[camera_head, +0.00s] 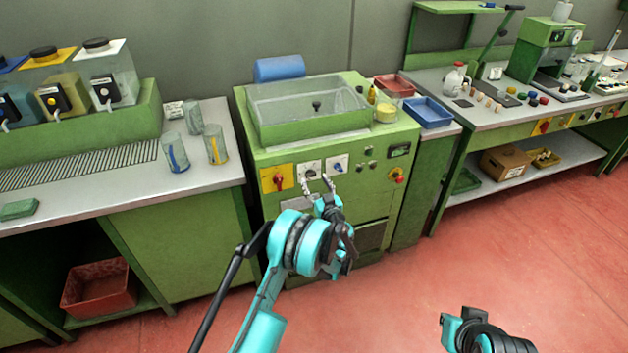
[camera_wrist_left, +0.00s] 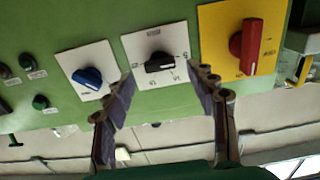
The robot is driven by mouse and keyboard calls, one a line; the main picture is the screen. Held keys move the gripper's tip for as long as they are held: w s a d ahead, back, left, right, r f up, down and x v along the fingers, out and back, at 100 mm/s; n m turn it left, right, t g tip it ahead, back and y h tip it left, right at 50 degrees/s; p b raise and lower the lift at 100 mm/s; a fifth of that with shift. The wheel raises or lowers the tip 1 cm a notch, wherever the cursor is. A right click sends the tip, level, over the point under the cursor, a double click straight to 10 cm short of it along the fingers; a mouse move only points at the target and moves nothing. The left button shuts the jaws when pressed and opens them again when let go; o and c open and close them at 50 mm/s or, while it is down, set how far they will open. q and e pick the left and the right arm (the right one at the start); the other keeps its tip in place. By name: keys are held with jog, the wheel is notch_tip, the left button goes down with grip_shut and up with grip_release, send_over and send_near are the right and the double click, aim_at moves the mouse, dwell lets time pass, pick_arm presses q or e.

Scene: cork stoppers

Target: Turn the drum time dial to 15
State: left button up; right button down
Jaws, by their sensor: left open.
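The green machine (camera_head: 240,130) has a row of dials on its front. The dial with a black knob on a white plate (camera_head: 309,168) sits between a red knob on yellow (camera_head: 279,178) and a blue knob (camera_head: 338,165). In the left wrist view the black-knob dial (camera_wrist_left: 160,62) shows printed marks around it, too blurred to read surely; its knob lies roughly crosswise. My left gripper (camera_head: 316,182) is open in front of this dial, its fingers (camera_wrist_left: 165,80) on either side of the knob and apparently not touching it.
The red knob (camera_wrist_left: 246,46) and the blue knob (camera_wrist_left: 88,77) flank the dial closely. Small buttons (camera_wrist_left: 40,102) sit beyond the blue one. A clear-lidded tub (camera_head: 305,108) tops the machine. Side benches stand left and right; the red floor in front is open.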

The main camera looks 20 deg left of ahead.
aim_at(313, 176)
pick_arm(q)
jog(key=shift+b+x, duration=0.35)
jog(key=shift+x, duration=1.35)
jog(key=c, duration=1.2)
jog(key=shift+o, duration=0.2)
jog(key=shift+m, duration=0.3)
jog(key=m, duration=0.5)
jog(key=shift+d+m, duration=0.1)
jog(key=shift+m, duration=0.2)
jog(key=m, duration=0.5)
jog(key=shift+f, duration=0.1)
jog(key=m, duration=0.6)
jog(key=shift+w+f+m, duration=0.1)
jog(key=shift+m, duration=0.2)
jog(key=m, duration=0.6)
jog(key=shift+f, duration=0.1)
